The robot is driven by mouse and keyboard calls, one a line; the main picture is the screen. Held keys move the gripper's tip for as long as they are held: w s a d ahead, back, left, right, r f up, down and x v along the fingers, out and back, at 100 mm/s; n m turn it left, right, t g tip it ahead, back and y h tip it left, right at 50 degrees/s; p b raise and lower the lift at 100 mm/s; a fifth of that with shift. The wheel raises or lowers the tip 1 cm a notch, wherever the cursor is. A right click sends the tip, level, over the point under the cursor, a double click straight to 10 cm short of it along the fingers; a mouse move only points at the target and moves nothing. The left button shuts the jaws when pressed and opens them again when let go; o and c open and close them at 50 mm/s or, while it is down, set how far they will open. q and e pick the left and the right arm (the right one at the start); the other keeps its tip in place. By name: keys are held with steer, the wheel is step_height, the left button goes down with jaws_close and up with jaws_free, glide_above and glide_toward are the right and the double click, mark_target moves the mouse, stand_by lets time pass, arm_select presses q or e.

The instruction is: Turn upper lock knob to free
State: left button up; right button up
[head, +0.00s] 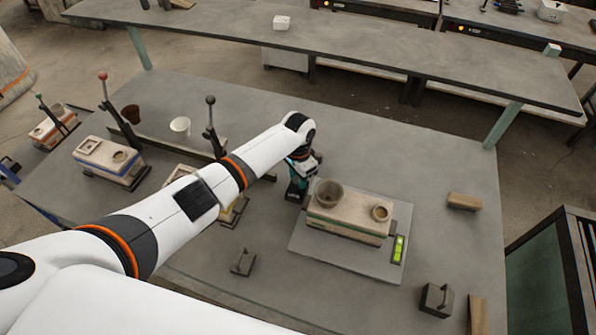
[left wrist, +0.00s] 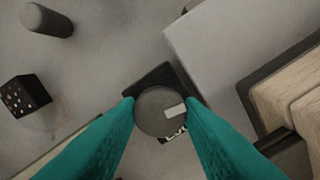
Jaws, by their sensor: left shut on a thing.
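My left gripper (head: 301,178) reaches down beside the left end of the flask-like block (head: 345,222) on the grey plate (head: 305,242). In the left wrist view its teal fingers are shut on the round grey knob (left wrist: 150,115), one on each side of it. A pale pointer mark on the knob face points to the right. The knob sits over a dark base (left wrist: 150,82). Part of a white-lettered label shows just below the knob, mostly hidden by the knob and a finger. My right gripper is not in view.
A green level (head: 398,248) lies at the plate's right. Small blocks (head: 437,299) stand near the front right. Levers with ball tops (head: 210,125), a white cup (head: 180,127) and a brown cup (head: 131,113) stand to the left.

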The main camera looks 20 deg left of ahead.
mark_target(298, 180)
arm_select(q)
steer(key=shift+r+n+p, duration=0.1)
steer(key=shift+n+p, duration=0.4)
steer(key=shift+n, duration=0.6)
steer(key=shift+w, duration=0.1)
steer(key=o, duration=1)
step_height(298, 180, up, 12)
steer(key=b, duration=0.2)
